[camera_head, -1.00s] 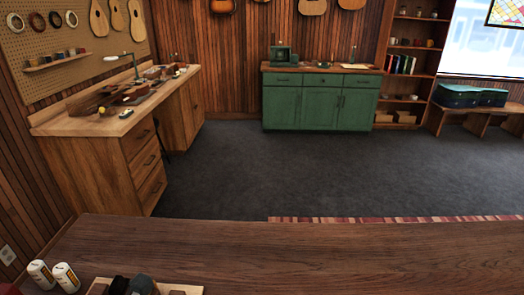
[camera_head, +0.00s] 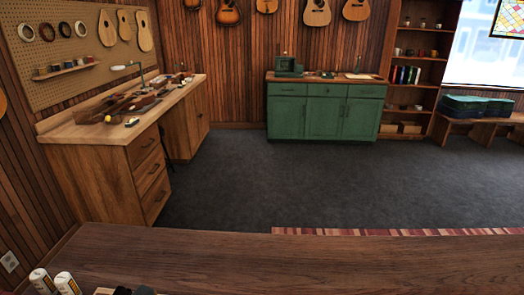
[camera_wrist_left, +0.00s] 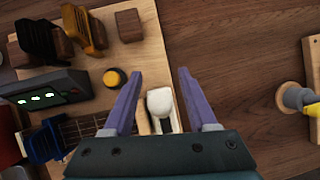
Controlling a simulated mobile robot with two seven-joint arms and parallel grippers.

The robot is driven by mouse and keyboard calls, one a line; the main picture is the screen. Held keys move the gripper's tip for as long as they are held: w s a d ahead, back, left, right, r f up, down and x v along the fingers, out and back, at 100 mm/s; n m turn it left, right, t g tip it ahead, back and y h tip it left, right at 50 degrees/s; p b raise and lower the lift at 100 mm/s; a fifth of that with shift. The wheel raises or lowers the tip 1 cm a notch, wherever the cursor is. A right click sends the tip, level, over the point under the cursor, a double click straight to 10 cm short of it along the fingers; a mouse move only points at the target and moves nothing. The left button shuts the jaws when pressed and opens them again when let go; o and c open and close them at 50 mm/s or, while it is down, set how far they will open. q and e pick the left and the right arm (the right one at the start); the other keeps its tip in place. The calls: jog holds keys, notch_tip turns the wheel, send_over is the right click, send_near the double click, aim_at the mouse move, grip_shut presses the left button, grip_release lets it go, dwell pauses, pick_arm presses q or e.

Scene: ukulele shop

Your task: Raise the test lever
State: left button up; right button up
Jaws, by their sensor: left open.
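My left gripper (camera_wrist_left: 160,72) is open, with its two purple fingers spread. A white rounded lever tip (camera_wrist_left: 160,101) shows between the fingers, close to the gripper body, apart from both fingers in the picture. I take it for the test lever. It stands in a pale slotted mount on a light wooden board (camera_wrist_left: 145,60). Its lower part is hidden by my gripper. A dark grey box with green lights (camera_wrist_left: 45,95) and a yellow-and-black knob (camera_wrist_left: 114,77) lie left of the lever. My right gripper is in neither view.
A grey-and-yellow tool (camera_wrist_left: 298,98) lies at the right. The dark wood counter (camera_head: 300,262) is bare in its middle. White bottles (camera_head: 67,283) stand at its left.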

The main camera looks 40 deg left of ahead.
pick_arm(q)
jog(key=p+v, duration=0.4)
jog(key=v, duration=0.6)
